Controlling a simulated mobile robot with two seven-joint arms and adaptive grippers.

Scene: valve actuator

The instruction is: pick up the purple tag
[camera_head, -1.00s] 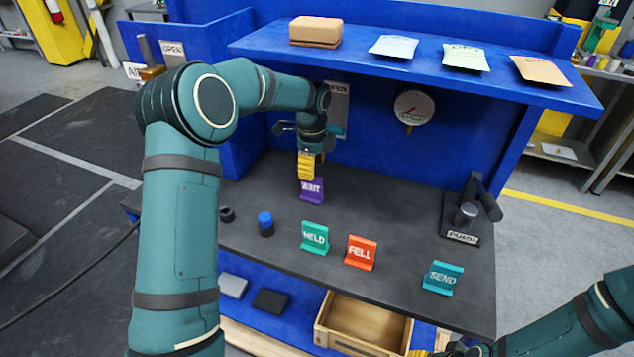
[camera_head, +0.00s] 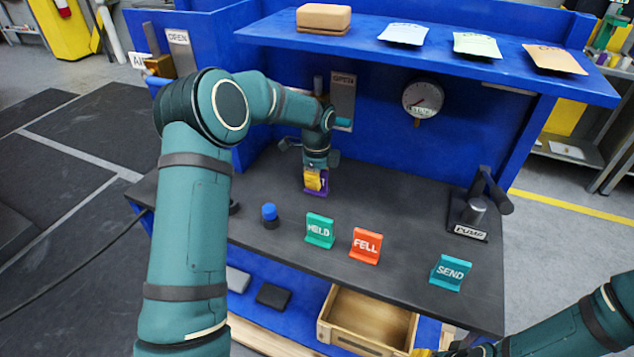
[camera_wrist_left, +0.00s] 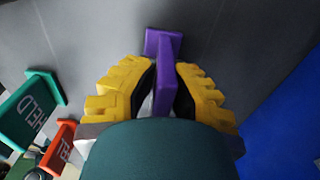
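The purple tag (camera_head: 322,191) stands upright on the dark bench top towards the back. My left gripper (camera_head: 314,181) is down at it, with a yellow finger covering much of its face in the head view. In the left wrist view the purple tag (camera_wrist_left: 166,75) is edge-on between the yellow fingertips of my left gripper (camera_wrist_left: 165,68). The fingertips are close against its two faces, and it appears shut on it. The tag's base seems to rest on the bench. My right arm comes in at the lower right; its gripper is mostly cut off at the bottom edge.
A green HELD tag (camera_head: 320,230), an orange FELL tag (camera_head: 366,245) and a teal SEND tag (camera_head: 450,272) stand in front, to the right. A blue-capped piece (camera_head: 270,215) is nearby. The pump lever (camera_head: 480,205) stands right. A shelf (camera_head: 440,70) overhangs the back.

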